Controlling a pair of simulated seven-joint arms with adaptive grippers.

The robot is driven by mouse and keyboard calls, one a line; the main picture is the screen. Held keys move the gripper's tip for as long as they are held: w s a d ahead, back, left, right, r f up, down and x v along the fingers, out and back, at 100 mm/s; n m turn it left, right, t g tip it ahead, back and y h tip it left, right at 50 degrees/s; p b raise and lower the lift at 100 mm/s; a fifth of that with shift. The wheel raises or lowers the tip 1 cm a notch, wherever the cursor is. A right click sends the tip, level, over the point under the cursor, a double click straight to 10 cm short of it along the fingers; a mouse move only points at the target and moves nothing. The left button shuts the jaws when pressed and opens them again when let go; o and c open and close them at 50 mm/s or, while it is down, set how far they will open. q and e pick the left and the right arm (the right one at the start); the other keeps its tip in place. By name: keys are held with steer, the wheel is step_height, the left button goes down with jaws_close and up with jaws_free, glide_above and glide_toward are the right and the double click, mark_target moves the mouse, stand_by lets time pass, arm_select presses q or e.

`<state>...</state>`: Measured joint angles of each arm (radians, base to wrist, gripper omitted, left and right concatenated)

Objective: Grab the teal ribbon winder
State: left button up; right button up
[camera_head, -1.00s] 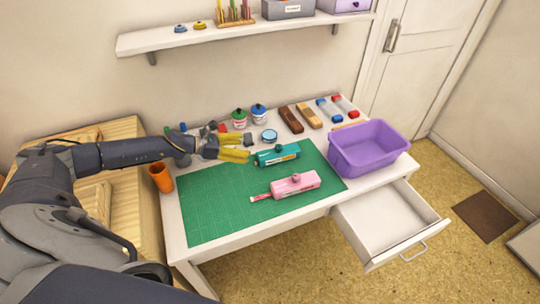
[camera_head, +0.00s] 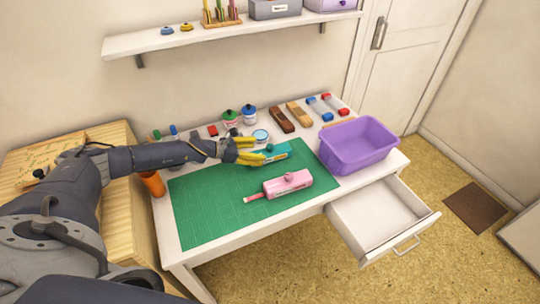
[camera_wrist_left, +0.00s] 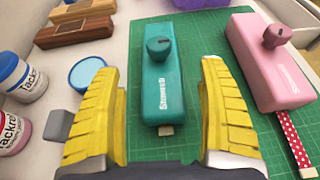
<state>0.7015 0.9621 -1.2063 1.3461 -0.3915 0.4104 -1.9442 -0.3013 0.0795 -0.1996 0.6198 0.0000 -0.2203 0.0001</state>
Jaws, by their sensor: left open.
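The teal ribbon winder (camera_head: 275,151) lies on the green cutting mat (camera_head: 215,205), near the mat's back edge. In the left wrist view the teal ribbon winder (camera_wrist_left: 161,75) has a dark knob on top and white lettering. My left gripper (camera_head: 252,151) is open at its left end. In the left wrist view the yellow fingers of my left gripper (camera_wrist_left: 163,115) stand apart, one to each side of the winder's near end, with green mat showing between each finger and the winder. My right gripper is not in view.
A pink ribbon winder (camera_head: 287,184) with a red ribbon end lies in front on the mat. A purple bin (camera_head: 358,146) stands to the right, above an open drawer (camera_head: 380,218). Paint jars (camera_head: 249,115) and a blue-lidded tin (camera_head: 261,136) stand behind.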

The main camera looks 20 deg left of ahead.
mark_target(268, 151)
arm_select(q)
steer(key=shift+x, duration=2.75)
steer(key=shift+c, duration=0.6)
steer(key=c, duration=1.2)
